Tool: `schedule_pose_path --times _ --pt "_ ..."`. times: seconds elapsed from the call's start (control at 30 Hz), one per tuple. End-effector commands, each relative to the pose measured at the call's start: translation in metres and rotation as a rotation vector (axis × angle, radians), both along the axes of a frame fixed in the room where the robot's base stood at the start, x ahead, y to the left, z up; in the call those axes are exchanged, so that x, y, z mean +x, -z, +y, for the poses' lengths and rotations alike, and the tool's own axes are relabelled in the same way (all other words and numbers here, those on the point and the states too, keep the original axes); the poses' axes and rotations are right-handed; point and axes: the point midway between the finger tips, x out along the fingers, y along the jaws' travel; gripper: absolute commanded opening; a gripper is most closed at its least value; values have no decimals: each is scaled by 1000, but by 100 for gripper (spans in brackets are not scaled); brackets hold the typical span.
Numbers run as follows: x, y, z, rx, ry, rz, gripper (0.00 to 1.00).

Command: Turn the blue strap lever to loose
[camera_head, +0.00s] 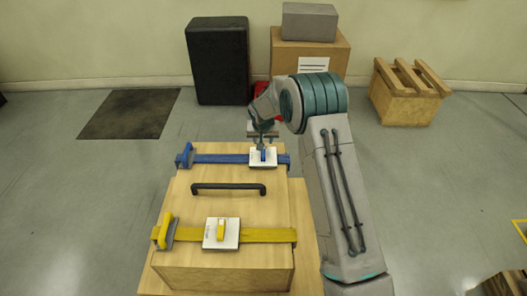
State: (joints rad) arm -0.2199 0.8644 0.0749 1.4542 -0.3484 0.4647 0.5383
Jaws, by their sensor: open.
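A blue strap (222,158) runs across the far part of a wooden box top. A white plate (256,162) sits on it near its right end, with a small blue lever (264,154) standing on the plate. A blue end piece (185,156) stands at the strap's left end. My gripper (262,144) is open, pointing down just above and behind the blue lever. I cannot tell whether its fingers touch the lever. Small markings on the plate are too small to read.
A yellow strap (268,235) with a white plate and yellow lever (221,229) crosses the box (220,277) nearer me. A black handle (228,188) lies between the straps. A black case (218,60), a cardboard box (325,55) and a wooden crate (400,105) stand behind.

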Motion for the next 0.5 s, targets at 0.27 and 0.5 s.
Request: schedule_pose_path --times 0.27,0.5 --pt "22 58 0 0 0 3 42" --pt "37 93 0 0 0 1 42"
